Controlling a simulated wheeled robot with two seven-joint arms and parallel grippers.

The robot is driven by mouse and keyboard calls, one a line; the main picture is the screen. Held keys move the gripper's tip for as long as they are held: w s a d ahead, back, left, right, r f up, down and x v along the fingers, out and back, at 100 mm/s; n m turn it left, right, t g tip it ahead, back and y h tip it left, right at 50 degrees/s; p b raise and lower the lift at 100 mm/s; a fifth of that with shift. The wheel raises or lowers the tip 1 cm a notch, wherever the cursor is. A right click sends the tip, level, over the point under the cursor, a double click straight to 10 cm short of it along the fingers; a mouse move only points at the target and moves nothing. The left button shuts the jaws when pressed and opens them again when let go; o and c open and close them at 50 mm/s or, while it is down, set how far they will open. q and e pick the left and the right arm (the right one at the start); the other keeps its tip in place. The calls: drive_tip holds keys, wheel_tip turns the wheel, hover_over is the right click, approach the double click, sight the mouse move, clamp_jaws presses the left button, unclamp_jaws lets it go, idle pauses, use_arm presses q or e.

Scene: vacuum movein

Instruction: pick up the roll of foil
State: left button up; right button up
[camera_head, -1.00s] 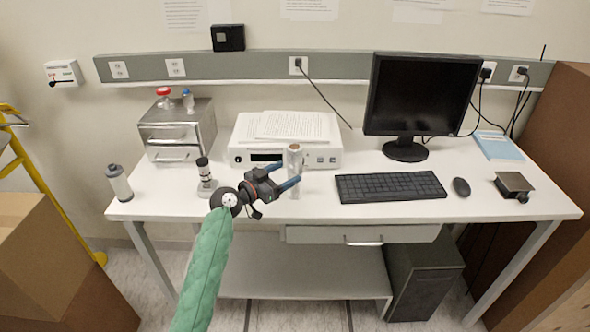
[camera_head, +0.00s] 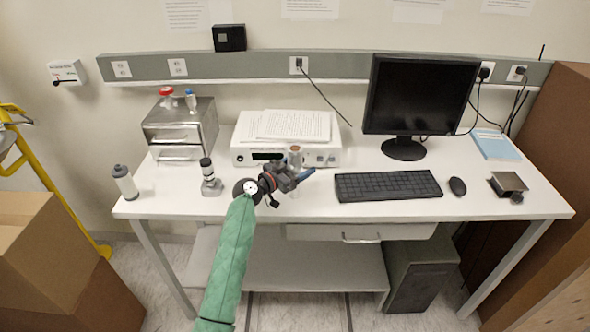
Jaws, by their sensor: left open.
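The roll of foil (camera_head: 294,156) stands upright on the white desk, in front of the white device. It is a pale silvery cylinder with a brownish core at its top. My left gripper (camera_head: 303,175) is at the roll, open, with its blue fingertips pointing right. The gripper covers the middle and lower part of the roll, so I cannot tell whether the fingers lie around it or touch it. My right gripper is not in view.
A white device with papers (camera_head: 287,127) is behind the roll. A keyboard (camera_head: 388,186), monitor (camera_head: 420,95) and mouse (camera_head: 457,187) are to the right. Bare desk lies between roll and keyboard.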

use_arm(q)
drive_tip(key=shift+d, duration=0.1)
drive_tip(key=c, duration=1.4)
drive_tip(key=shift+o, duration=0.2)
drive_tip(key=shift+r, duration=0.1)
